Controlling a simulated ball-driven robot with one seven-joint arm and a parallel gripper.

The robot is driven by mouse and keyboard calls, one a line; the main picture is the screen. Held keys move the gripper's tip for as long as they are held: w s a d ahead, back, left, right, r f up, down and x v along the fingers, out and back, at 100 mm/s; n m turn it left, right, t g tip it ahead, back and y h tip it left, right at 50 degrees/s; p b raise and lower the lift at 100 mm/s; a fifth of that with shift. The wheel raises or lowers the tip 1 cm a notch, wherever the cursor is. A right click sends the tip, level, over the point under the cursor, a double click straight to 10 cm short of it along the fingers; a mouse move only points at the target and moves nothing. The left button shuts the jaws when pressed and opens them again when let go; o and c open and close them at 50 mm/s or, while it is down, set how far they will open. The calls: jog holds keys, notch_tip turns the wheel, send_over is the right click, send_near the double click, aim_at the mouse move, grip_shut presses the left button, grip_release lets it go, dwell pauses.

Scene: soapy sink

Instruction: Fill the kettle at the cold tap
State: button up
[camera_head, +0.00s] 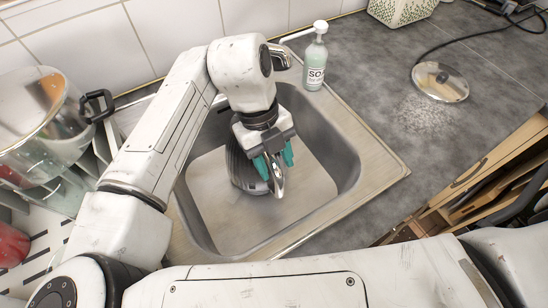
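The kettle (239,170) is a dark, ribbed body with a shiny metal part (278,181), inside the steel sink basin (318,196). My gripper (275,160) points down over the kettle's right side. Its two teal fingers stand on either side of the kettle's upper part and appear closed on it. The arm hides the kettle's top and back, so whether it touches the basin floor cannot be told. A chrome tap (281,58) shows at the sink's back edge, just right of my wrist; the rest of it is hidden behind the arm.
A soap bottle (315,62) stands at the sink's back right corner. A glass pot (42,125) stands left of the sink on a rack. A round metal base with a cord (440,82) lies on the right counter. An open wooden drawer (485,185) is at right.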

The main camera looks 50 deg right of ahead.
jog(key=shift+o, duration=0.4)
jog(key=shift+f, duration=0.1)
jog(key=v, duration=1.1)
jog(key=shift+b, duration=0.3)
jog(key=shift+s, duration=0.1)
